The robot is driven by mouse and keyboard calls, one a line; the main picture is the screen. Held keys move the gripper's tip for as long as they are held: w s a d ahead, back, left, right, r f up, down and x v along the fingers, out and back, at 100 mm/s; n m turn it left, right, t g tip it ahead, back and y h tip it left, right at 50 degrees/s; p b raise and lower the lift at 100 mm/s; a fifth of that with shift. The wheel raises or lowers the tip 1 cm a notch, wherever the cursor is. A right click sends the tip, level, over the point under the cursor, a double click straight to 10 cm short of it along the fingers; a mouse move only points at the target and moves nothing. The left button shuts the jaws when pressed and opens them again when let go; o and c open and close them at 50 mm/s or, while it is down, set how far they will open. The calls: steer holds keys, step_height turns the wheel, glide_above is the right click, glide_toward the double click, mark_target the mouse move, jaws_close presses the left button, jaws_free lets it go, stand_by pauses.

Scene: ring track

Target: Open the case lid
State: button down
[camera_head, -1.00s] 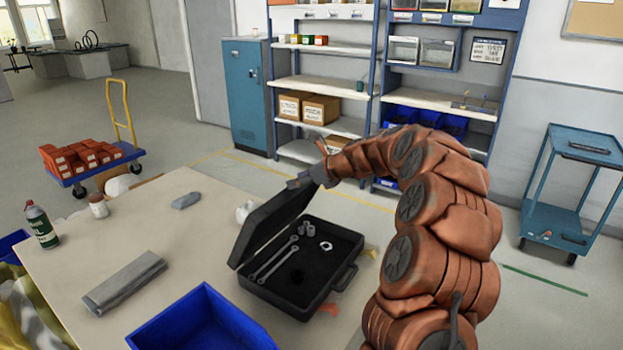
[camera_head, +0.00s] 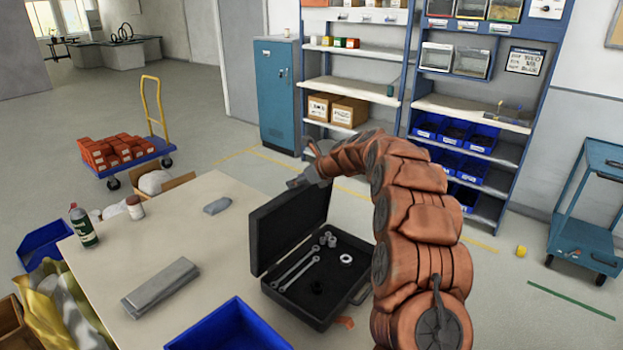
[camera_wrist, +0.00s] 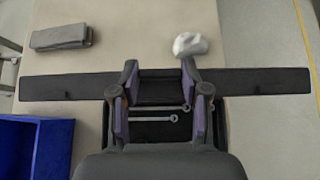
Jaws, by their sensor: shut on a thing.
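The black case (camera_head: 318,290) lies on the table with its lid (camera_head: 290,228) standing roughly upright. Wrenches (camera_head: 297,273), sockets and a ring-shaped nut (camera_head: 346,258) lie in its dark tray. My gripper (camera_head: 305,180) is at the top edge of the lid. In the wrist view the lid edge (camera_wrist: 60,87) runs as a long dark bar across the picture, and my gripper (camera_wrist: 160,88) is shut on it. Part of the case's right side is hidden behind my arm in the head view.
A blue bin (camera_head: 230,328) stands at the table's near edge, close to the case. The tabletop left of the lid is mostly clear.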

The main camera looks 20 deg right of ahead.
steer(key=shift+w+a+r+g, duration=0.1)
steer(key=shift+w+a+g, duration=0.25)
steer(key=shift+w, duration=0.2)
steer(key=c, duration=0.6)
jaws_free()
steer(key=shift+o, duration=0.2)
steer(key=v, duration=1.2)
steer(key=shift+s, duration=0.15)
steer(key=shift+a, duration=0.15)
steer(key=shift+c, duration=0.2)
